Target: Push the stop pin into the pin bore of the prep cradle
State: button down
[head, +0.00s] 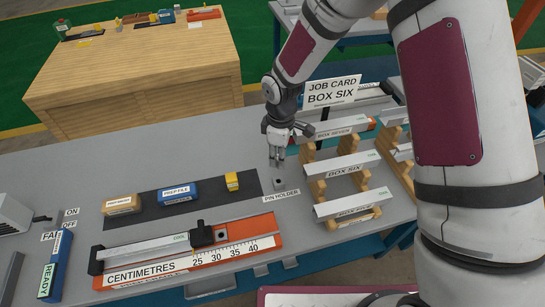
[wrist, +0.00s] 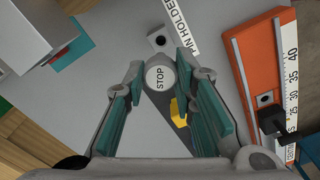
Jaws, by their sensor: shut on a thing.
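My gripper (wrist: 160,70) is shut on the stop pin (wrist: 159,78), whose round pale top reads STOP in the wrist view. In the head view my gripper (head: 278,150) is above the grey bench, just behind the pin holder (head: 279,184). The pin holder (wrist: 160,40) is a small grey block with a dark hole; the pin looks clear of it. The orange cradle (head: 268,225) with the centimetre scale lies nearer the front. A small block with a dark hole (wrist: 265,99), seemingly the pin bore, sits on the cradle (wrist: 250,62). The pin's lower end is hidden in the wrist view.
A dark mat (head: 150,212) carries a tan block (head: 122,204), a blue block (head: 178,191) and a yellow block (head: 232,181). A wooden rack (head: 318,186) with pale bars stands to the right. A black clamp (head: 202,235) rises from the cradle. Bare bench lies between holder and cradle.

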jog(key=shift+f+b, duration=0.95)
jog(key=shift+f, duration=1.95)
jog(key=shift+f+b, duration=0.8)
jog(key=shift+f, duration=1.15)
jog(key=c, duration=1.2)
grip_release()
jog(key=shift+c, duration=0.2)
notch_tip(320, 180, up, 12)
jog(key=shift+r, duration=0.1)
